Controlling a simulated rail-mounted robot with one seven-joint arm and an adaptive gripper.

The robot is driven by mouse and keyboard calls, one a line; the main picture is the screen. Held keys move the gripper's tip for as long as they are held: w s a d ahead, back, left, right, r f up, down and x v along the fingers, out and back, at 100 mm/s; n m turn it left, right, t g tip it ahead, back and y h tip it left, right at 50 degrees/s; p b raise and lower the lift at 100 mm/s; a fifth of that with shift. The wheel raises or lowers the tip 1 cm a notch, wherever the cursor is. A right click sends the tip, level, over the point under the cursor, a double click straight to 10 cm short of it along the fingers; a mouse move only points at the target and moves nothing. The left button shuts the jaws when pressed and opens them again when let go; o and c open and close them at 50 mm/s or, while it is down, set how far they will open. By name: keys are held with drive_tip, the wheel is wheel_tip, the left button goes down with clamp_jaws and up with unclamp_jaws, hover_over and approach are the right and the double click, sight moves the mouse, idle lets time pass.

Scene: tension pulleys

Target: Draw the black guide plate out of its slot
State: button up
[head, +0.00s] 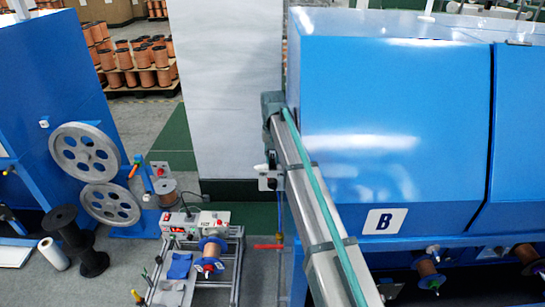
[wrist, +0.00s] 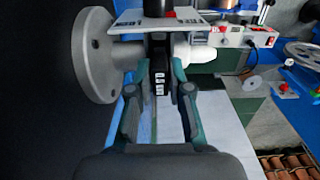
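The black guide plate (wrist: 160,84), with a row of white marks on its face, stands between my gripper's (wrist: 160,72) two fingers in the wrist view. In the head view my arm reaches away along the blue machine, and I cannot make out the guide plate or the fingertips there.
A grey flanged wheel (wrist: 92,55) stands close left of the fingers in the wrist view. The blue machine marked B (head: 385,140) fills the right of the head view. A benchtop winder (head: 200,265) and grey pulleys (head: 86,152) are at the left.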

clamp_jaws()
drive_tip(key=shift+r+p, duration=1.25)
drive_tip(key=shift+r, duration=0.85)
drive_tip(key=shift+r+p, duration=0.6)
drive_tip(key=shift+r, duration=0.4)
drive_tip(key=shift+r+p, duration=1.1)
drive_tip(key=shift+r, duration=0.9)
